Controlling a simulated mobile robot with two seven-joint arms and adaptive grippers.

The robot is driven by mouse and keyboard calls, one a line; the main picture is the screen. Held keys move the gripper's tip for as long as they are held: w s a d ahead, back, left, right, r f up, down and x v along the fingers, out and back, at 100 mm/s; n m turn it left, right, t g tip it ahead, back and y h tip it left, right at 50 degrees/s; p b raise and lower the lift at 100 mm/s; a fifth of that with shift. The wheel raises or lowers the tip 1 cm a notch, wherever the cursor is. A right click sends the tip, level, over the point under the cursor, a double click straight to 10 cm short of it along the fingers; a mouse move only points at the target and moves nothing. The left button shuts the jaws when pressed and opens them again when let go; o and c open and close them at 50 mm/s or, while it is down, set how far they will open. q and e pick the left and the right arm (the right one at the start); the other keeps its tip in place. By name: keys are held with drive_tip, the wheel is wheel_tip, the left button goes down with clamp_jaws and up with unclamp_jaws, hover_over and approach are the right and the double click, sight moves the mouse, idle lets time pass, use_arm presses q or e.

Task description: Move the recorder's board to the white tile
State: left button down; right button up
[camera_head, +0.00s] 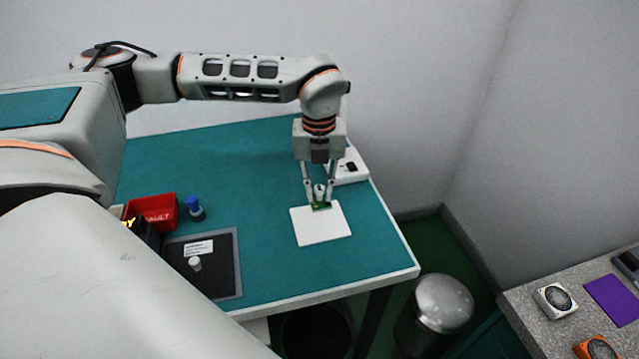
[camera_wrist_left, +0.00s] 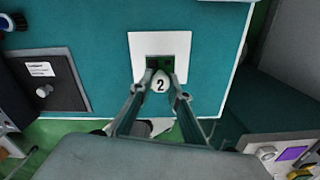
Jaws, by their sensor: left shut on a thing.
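My left gripper (camera_head: 320,196) points down and is shut on a small green board (camera_head: 321,206). In the left wrist view the same gripper (camera_wrist_left: 160,82) has its fingers at either side of a white knob marked 2 (camera_wrist_left: 160,84), with the green board (camera_wrist_left: 160,62) around and behind it. The white square tile (camera_head: 322,232) lies on the teal table. The board is over the tile's far part in the head view; I cannot tell whether it touches. The tile also shows in the left wrist view (camera_wrist_left: 181,43). My right gripper is not in view.
A white device (camera_head: 353,178) stands just behind the gripper. A dark grey-framed mat (camera_head: 222,282) with a label and a white knob (camera_head: 194,264) lies at left, near a red bin (camera_head: 152,210) and a blue-capped bottle (camera_head: 195,207). Teal table between is clear.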

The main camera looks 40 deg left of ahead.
sight(319, 200)
use_arm(q)
wheel_tip(319, 200, down, 4)
drive_tip(key=shift+f+b, duration=0.15)
drive_tip(key=shift+b, duration=1.05)
drive_tip(key=shift+f+b, duration=0.5)
drive_tip(key=shift+f, duration=0.7)
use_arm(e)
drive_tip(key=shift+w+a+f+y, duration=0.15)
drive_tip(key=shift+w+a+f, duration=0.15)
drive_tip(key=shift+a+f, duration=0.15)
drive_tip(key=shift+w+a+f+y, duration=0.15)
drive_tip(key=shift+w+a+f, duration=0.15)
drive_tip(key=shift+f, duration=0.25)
use_arm(q)
drive_tip(key=shift+f+b, duration=0.2)
drive_tip(key=shift+b, duration=0.1)
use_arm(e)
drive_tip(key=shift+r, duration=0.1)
use_arm(q)
drive_tip(key=c, duration=1.8)
unclamp_jaws()
drive_tip(key=shift+c, duration=0.2)
